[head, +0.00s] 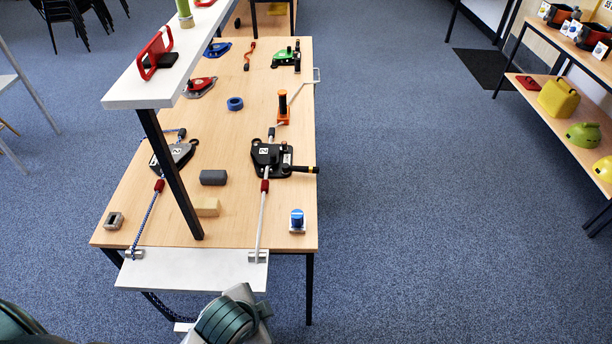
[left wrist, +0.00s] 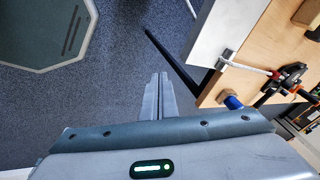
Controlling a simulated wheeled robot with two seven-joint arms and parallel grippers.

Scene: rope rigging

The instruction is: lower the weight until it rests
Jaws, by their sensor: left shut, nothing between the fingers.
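No weight can be made out in either view. In the head view a white rope (head: 261,222) with a red sleeve runs from a black rope clutch (head: 268,157) to a pulley at the near table edge (head: 257,257). The clutch's black lever (head: 303,169) points right. A blue speckled rope (head: 146,222) runs from a grey clutch (head: 176,156) to the left pulley (head: 134,253). My left gripper (left wrist: 159,78) is shut and empty, over the floor beside the table in the left wrist view. My right gripper is not in view.
A white shelf (head: 160,85) on a dark post stands over the table's left side. Grey (head: 213,177) and tan (head: 207,207) blocks and a blue-capped fitting (head: 297,220) sit on the table. Dark strands hang below the white edge plate (head: 190,268).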

